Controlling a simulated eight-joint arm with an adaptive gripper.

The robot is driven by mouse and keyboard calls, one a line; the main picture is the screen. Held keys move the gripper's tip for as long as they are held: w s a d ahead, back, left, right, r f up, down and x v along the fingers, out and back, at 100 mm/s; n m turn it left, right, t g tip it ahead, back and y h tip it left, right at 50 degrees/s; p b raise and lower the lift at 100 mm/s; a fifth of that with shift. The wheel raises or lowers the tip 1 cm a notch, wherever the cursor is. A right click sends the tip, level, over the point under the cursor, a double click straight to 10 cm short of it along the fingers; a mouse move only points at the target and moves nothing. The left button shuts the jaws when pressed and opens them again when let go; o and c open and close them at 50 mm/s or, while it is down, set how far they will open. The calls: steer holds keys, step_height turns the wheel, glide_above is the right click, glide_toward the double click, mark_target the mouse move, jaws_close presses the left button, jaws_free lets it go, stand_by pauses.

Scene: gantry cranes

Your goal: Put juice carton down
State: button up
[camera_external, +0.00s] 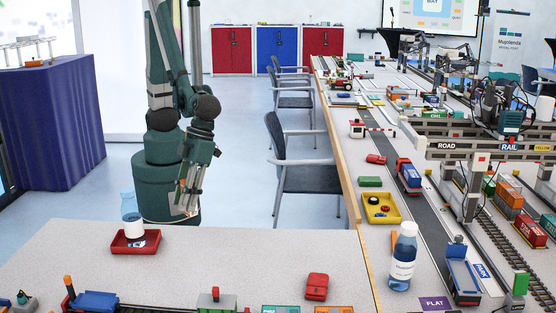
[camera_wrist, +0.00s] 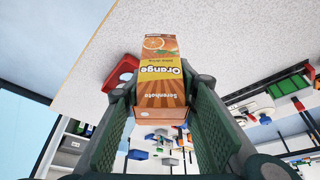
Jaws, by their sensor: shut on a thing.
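The juice carton (camera_wrist: 160,72) is orange and yellow with "Orange" on its label, which reads upside down in the wrist view. My gripper (camera_wrist: 160,92) is shut on it, with one dark green finger on each side. In the external view my gripper (camera_external: 190,192) points downward, behind the far edge of the near table (camera_external: 240,258). The carton is hard to make out there. In the wrist view the pale speckled tabletop (camera_wrist: 235,30) lies beyond the carton. I cannot tell the gap between them.
A red tray (camera_external: 122,246) with a clear bottle (camera_external: 130,213) stands at the near table's left. A red block (camera_external: 317,286) and toy rail pieces lie along its front. The table's middle is bare.

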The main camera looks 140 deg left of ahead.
steer(key=shift+f+b, duration=0.6)
steer(key=shift+f, duration=1.85)
steer(key=shift+f, duration=0.1)
steer(key=shift+f+b, duration=0.65)
steer(key=shift+f, duration=1.35)
steer(key=shift+f, duration=0.2)
steer(key=o, duration=1)
steer(key=shift+r, duration=0.2)
steer(key=p+v, duration=0.3)
steer(key=v, duration=0.9)
steer(key=shift+a+r, duration=0.1)
